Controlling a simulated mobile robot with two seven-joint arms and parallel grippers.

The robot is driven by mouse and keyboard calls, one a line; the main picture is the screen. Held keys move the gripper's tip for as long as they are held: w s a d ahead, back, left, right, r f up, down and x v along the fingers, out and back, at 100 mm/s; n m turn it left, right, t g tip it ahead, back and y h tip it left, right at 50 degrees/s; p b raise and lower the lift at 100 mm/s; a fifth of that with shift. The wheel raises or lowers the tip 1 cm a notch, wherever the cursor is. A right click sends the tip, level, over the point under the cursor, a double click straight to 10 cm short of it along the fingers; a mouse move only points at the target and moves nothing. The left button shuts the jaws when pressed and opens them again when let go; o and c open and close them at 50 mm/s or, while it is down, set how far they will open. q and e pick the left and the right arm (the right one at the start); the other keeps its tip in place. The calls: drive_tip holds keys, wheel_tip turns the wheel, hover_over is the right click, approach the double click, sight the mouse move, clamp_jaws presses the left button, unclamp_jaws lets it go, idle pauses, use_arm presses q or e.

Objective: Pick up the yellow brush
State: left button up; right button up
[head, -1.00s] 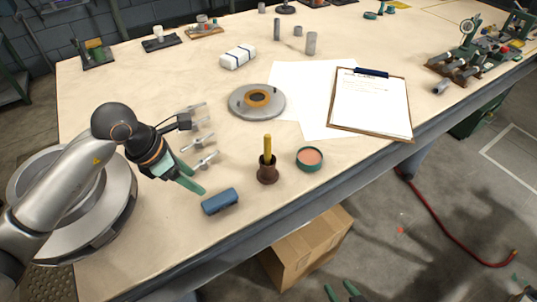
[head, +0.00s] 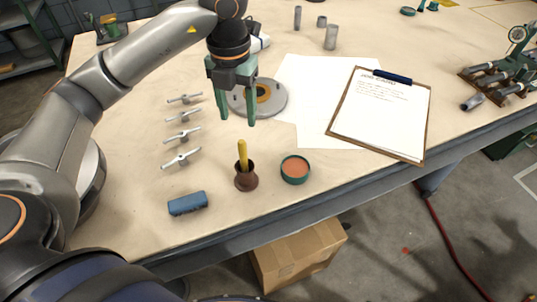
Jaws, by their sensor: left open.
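The yellow brush (head: 242,154) stands upright in a small brown pot (head: 246,179) near the table's front edge, with only its yellow handle showing. My left gripper (head: 237,119) points down with its two green fingers apart and empty. In the picture it is just above the brush handle, in front of the grey disc; it does not touch the brush. My right gripper is not in the head view.
A round tin (head: 295,169) stands right of the pot, and a blue block (head: 187,204) lies to its left. Several metal wing-shaped pieces (head: 181,137) lie left. A grey disc (head: 272,100) lies behind, with a clipboard (head: 380,113) on the right.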

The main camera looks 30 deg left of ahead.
use_arm(q)
wheel_tip(320, 180, down, 7)
drive_tip(key=shift+s+a+r+b, duration=0.1)
drive_tip(key=shift+s+b, duration=0.05)
drive_tip(key=shift+b, duration=0.35)
hover_over(245, 170)
drive_tip(key=shift+w+a+f+p, duration=0.15)
drive_tip(key=shift+w+f, duration=0.05)
drive_tip(key=shift+f, duration=1.25)
drive_tip(key=shift+w+a+f+p, duration=0.1)
drive_tip(key=shift+w+f+p, duration=0.05)
drive_tip(key=shift+f, duration=1.25)
clamp_jaws()
